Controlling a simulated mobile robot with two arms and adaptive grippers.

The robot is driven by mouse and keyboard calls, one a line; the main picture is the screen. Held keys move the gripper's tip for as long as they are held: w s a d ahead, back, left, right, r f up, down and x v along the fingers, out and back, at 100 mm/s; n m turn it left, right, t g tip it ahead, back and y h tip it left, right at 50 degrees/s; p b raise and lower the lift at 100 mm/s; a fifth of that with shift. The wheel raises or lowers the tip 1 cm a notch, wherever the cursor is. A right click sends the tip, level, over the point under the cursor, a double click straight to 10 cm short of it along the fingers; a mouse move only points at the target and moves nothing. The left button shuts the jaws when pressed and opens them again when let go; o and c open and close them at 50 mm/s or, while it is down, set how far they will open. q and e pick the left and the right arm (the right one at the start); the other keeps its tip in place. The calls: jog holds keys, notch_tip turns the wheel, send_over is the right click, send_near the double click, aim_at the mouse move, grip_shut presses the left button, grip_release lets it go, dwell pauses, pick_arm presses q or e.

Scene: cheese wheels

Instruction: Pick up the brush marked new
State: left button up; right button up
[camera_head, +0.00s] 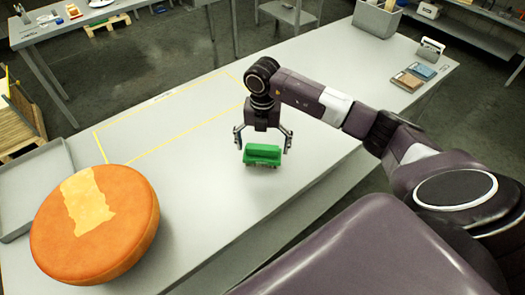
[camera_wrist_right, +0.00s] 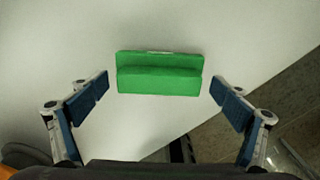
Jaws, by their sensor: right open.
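A green brush (camera_head: 263,155) lies on the white table near its front edge. It also shows in the right wrist view (camera_wrist_right: 159,75), where no marking on it can be read. My right gripper (camera_head: 263,147) is open above the brush, its two fingers apart to the left and right of it. In the right wrist view the fingertips (camera_wrist_right: 160,92) stand clear of both ends of the brush, with nothing between them touching. My left gripper does not show.
A large orange cheese wheel (camera_head: 128,225) rests at the left on the white table (camera_head: 215,185), by a grey tray (camera_head: 40,180). A yellow outline (camera_head: 130,128) marks the tabletop. A grey bin (camera_head: 376,18), small blue and brown items (camera_head: 421,71) and a holder (camera_head: 430,50) stand at the far right.

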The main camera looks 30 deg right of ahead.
jog(key=shift+f, duration=0.1)
jog(key=shift+c, duration=0.7)
jog(key=c, duration=1.2)
jog(key=shift+c, duration=0.2)
notch_tip(320, 180, up, 11)
jog(key=b, duration=0.4)
notch_tip(320, 180, up, 9)
jog(key=p, duration=0.1)
send_over(262, 146)
jog(key=shift+s, duration=0.15)
jog(key=o, duration=0.6)
jog(key=c, duration=0.3)
